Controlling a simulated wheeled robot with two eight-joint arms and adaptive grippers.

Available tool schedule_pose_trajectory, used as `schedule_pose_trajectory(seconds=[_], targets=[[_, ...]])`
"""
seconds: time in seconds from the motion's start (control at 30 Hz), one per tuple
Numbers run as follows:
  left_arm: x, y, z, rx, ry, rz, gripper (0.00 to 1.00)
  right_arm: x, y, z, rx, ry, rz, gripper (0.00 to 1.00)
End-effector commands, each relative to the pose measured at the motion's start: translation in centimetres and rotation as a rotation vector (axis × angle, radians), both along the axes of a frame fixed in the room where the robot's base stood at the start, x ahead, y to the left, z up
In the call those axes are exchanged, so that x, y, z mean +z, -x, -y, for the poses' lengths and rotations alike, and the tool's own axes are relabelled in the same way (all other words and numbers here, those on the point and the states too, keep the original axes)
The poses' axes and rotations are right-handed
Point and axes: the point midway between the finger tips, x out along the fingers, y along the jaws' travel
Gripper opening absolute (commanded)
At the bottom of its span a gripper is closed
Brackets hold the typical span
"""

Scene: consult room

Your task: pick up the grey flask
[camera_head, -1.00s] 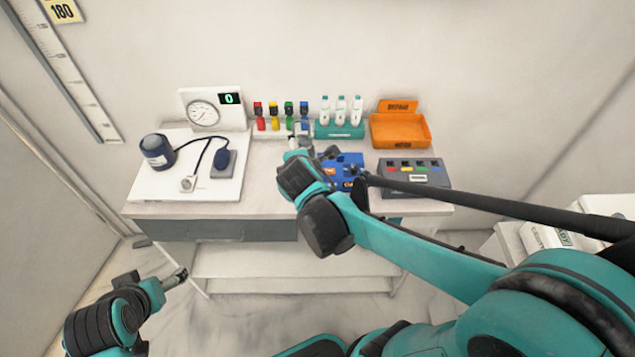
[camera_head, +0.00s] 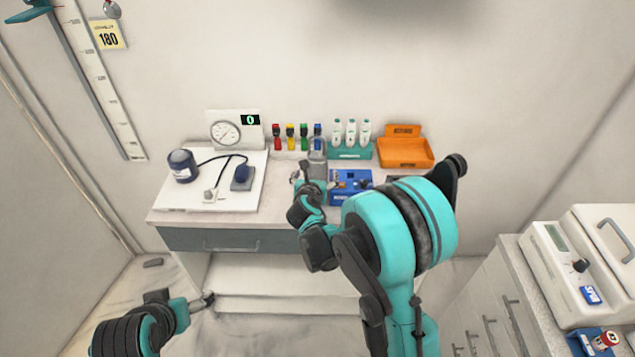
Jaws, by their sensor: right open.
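I cannot tell whether the fingers touch the flask. My left gripper (camera_head: 207,300) is low at the lower left, in front of the desk and away from the flask; its jaw opening is too small to judge.
A blue box (camera_head: 350,181) stands just right of my right gripper. Coloured bottles (camera_head: 290,138), a teal rack (camera_head: 349,152) of white bottles and an orange tray (camera_head: 404,163) line the back. A blood-pressure set lies on a white board (camera_head: 171,200) at left.

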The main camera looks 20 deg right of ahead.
Motion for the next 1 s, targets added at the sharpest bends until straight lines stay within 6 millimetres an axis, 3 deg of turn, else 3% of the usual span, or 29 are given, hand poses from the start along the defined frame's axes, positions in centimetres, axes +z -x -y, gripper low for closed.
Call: schedule_pose_trajectory(seconds=[0.2,0.4,0.47,0.63,0.67,1.0], targets=[[-0.9,0.0,0.0,0.0,0.0,0.0,0.84,-1.3,-2.6,1.1,-0.002,-0.002,0.0,0.85],[-0.8,0.0,0.0,0.0,0.0,0.0,0.84,-1.2,-2.7,1.1,-0.001,-0.002,0.0,0.85],[-0.8,0.0,0.0,0.0,0.0,0.0,0.84,-1.2,-2.7,1.1,-0.001,-0.002,0.0,0.72],[-0.8,0.0,0.0,0.0,0.0,0.0,0.84,-1.2,-2.7,1.1,-0.002,-0.002,0.0,0.27],[-0.8,0.0,0.0,0.0,0.0,0.0,0.84,-1.2,-2.7,1.1,-0.002,-0.002,0.0,0.23],[-0.5,0.0,0.0,0.0,0.0,0.0,0.84,-0.5,-2.7,1.1,-0.002,-0.002,0.0,0.23]])
